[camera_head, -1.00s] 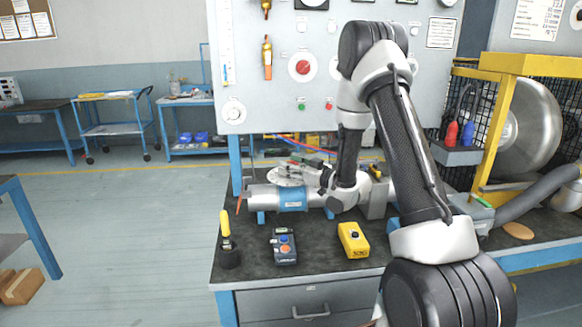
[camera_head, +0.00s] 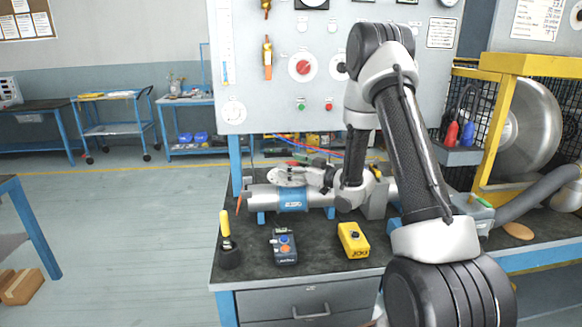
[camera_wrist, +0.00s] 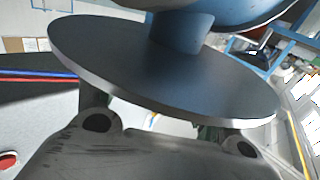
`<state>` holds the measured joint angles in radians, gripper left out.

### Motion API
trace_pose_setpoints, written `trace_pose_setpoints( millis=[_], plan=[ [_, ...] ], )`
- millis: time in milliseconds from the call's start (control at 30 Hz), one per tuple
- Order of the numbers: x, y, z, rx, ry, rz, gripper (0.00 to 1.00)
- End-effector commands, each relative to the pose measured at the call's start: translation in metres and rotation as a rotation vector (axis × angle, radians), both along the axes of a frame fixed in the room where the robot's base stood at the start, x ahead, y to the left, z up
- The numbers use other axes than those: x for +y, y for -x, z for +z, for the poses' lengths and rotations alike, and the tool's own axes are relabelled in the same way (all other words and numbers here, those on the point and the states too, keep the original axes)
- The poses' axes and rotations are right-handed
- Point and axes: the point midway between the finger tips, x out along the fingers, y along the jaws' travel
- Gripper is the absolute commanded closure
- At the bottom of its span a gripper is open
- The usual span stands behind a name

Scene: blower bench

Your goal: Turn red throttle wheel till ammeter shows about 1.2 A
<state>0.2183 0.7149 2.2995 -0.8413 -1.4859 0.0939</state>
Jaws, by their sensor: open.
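A round red knob (camera_head: 302,67) with a pale ring sits on the grey panel, well above my gripper; I cannot tell whether it is the throttle wheel. My gripper (camera_head: 318,177) is open beside a light grey disc (camera_head: 290,178) at the silver pipe. In the wrist view the disc (camera_wrist: 160,75) fills the space before my gripper (camera_wrist: 168,135) and partly hides the fingers. Whether they touch it is unclear.
The silver pipe with a blue band (camera_head: 292,198) lies along the bench. A blue-grey box with buttons (camera_head: 284,246), a yellow box (camera_head: 353,240) and a yellow-handled tool (camera_head: 226,230) stand in front. A yellow-framed guard (camera_head: 490,130) stands to the right.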

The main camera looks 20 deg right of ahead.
Motion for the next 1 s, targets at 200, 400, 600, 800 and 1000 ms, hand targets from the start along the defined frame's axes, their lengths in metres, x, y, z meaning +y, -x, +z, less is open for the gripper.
trace_pose_setpoints(
  millis=[200,400,600,800,1000],
  plan=[
    [-0.025,0.032,0.0,0.002,-0.001,-0.006,0.29],
    [-0.05,0.068,0.0,0.001,0.0,-0.005,0.29],
    [-0.065,0.089,0.0,0.001,-0.001,-0.003,0.29],
    [-0.067,0.094,0.0,-0.001,-0.001,0.0,0.29],
    [-0.067,0.094,0.0,-0.001,-0.001,0.0,0.29]
  ],
)
